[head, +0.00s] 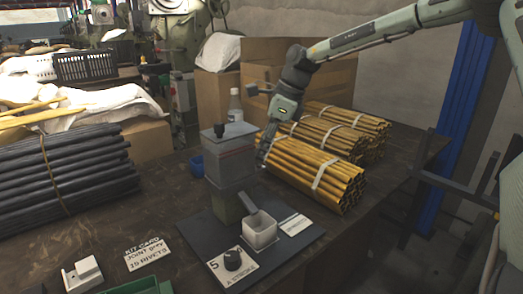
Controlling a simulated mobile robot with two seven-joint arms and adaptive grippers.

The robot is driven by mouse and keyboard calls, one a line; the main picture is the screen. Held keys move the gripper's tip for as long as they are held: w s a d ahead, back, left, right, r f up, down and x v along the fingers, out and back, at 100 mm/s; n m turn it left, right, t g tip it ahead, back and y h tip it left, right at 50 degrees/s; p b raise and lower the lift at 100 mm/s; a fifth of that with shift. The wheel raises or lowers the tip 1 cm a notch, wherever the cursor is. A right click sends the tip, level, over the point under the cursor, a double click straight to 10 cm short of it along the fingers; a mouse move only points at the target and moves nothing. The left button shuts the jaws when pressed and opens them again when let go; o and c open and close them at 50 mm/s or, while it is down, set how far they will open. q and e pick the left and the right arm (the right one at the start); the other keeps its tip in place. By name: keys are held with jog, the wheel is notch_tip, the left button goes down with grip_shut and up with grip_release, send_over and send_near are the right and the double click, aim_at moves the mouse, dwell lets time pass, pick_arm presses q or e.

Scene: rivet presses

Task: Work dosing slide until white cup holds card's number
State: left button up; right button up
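The dosing machine (229,158) is a grey box on a green post, on a dark base plate (205,232). A grey chute (247,202) slopes down to the white cup (261,236); the cup's contents are too small to tell. My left gripper is not in view.
Bundles of yellow rods (318,172) lie right of the machine, and dark rods (62,180) lie left. A white block (82,273) and green tray (135,287) are at the front. A white bottle (235,104), blue cup (197,165) and cardboard box (262,60) stand behind.

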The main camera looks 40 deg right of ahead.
grip_shut()
